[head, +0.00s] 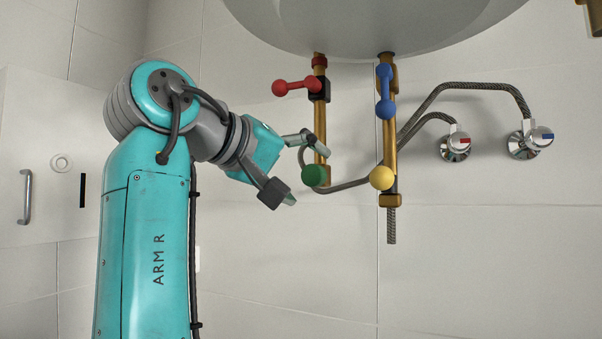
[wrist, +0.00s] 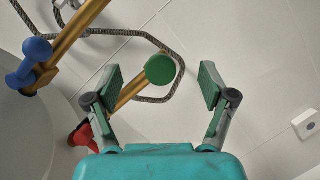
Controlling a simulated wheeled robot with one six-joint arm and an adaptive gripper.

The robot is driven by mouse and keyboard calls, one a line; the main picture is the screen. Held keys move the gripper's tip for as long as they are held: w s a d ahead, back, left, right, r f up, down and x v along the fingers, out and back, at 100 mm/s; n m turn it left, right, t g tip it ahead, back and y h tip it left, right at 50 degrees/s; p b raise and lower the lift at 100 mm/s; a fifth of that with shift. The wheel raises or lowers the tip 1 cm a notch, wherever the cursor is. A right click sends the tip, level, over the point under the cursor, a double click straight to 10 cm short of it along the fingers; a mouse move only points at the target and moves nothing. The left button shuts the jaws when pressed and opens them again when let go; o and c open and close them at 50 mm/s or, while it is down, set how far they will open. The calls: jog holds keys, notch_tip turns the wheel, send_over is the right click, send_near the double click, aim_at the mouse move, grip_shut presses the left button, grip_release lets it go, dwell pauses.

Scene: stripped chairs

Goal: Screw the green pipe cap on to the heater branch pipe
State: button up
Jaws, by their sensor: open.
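The green pipe cap (head: 314,176) is a round green disc at the front of the left brass pipe (head: 320,130), low down, below the red valve handle. In the wrist view the green cap (wrist: 160,68) covers the end of a brass pipe (wrist: 133,91). I cannot tell whether it is threaded on or only sits there. My gripper (head: 304,174) is open, with one finger above the cap and one below left. In the wrist view my gripper (wrist: 161,80) has its fingers on either side of the cap, with gaps on both sides.
A red valve handle (head: 297,86) and a blue one (head: 384,92) sit above. A yellow cap (head: 381,178) is on the right brass pipe. Braided hoses (head: 440,95) run to two wall valves (head: 535,138). A white tank (head: 380,25) hangs overhead. Space below is clear.

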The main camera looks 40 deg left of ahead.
aim_at(311, 174)
jog(key=shift+w+a, duration=0.2)
jog(key=shift+w, duration=0.65)
jog(key=shift+w+a, duration=0.2)
jog(key=shift+w, duration=0.65)
grip_shut()
jog(key=m+g+y, duration=0.1)
jog(key=m+y, duration=0.1)
jog(key=m, duration=0.1)
jog(key=shift+d+m, duration=0.1)
jog(key=shift+m, duration=0.3)
jog(key=shift+m+g+y, duration=0.4)
jog(key=shift+m+y, duration=0.3)
jog(key=shift+m, duration=0.3)
jog(key=shift+c, duration=1.6)
grip_release()
